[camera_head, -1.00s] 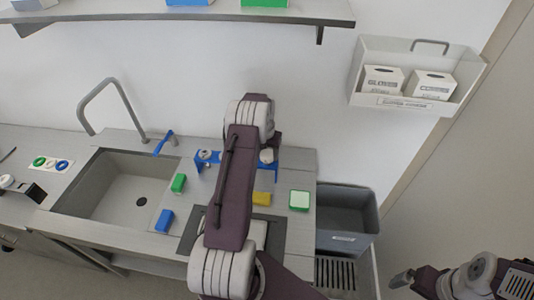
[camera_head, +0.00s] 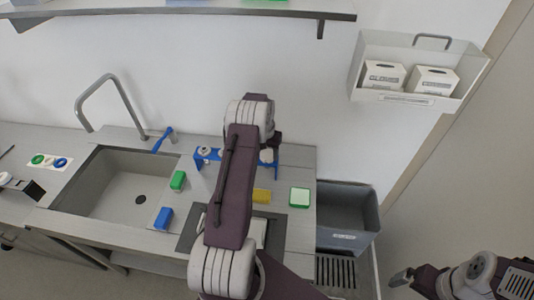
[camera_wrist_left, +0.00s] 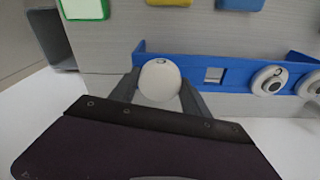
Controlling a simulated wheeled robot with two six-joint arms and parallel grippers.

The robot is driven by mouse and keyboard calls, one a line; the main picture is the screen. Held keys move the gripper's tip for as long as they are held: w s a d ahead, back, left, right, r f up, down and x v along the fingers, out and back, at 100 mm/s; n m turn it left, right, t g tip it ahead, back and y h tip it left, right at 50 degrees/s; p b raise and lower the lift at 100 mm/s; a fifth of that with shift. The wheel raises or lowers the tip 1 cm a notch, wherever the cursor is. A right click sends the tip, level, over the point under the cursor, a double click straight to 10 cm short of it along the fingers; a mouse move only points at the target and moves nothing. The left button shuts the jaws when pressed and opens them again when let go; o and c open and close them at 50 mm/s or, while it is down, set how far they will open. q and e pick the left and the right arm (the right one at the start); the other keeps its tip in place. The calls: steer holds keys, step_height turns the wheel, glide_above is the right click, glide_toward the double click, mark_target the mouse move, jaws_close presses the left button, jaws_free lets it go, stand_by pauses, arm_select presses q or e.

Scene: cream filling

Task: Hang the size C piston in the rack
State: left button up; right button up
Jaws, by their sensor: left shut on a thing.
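The blue rack (camera_head: 198,163) stands at the back of the counter, partly hidden by my left arm. In the left wrist view the rack (camera_wrist_left: 232,90) holds two white round pistons, one (camera_wrist_left: 270,81) beside an empty square slot and another (camera_wrist_left: 309,85) at the right edge. My left gripper (camera_wrist_left: 160,84) is shut on a white piston (camera_wrist_left: 159,79), at the rack's left end in that view. I cannot tell whether this piston touches the rack, and its size letter is not readable. My right gripper (camera_head: 402,277) is at the lower right, away from the counter; its jaw opening is unclear.
A yellow block (camera_head: 261,196) and a green-and-white block (camera_head: 299,197) lie in front of the rack. Green (camera_head: 178,180) and blue (camera_head: 163,218) blocks lie by the sink (camera_head: 110,205). A grey bin (camera_head: 347,215) stands right of the counter.

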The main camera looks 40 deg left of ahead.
arm_select(q)
steer(key=shift+f, duration=0.2)
stand_by(0.6)
steer(key=o, duration=1.7)
step_height(320, 180, up, 7)
steer(key=p, duration=0.4)
steer(key=shift+r+p, duration=0.1)
steer(key=shift+p, duration=0.2)
steer(key=shift+s, duration=0.1)
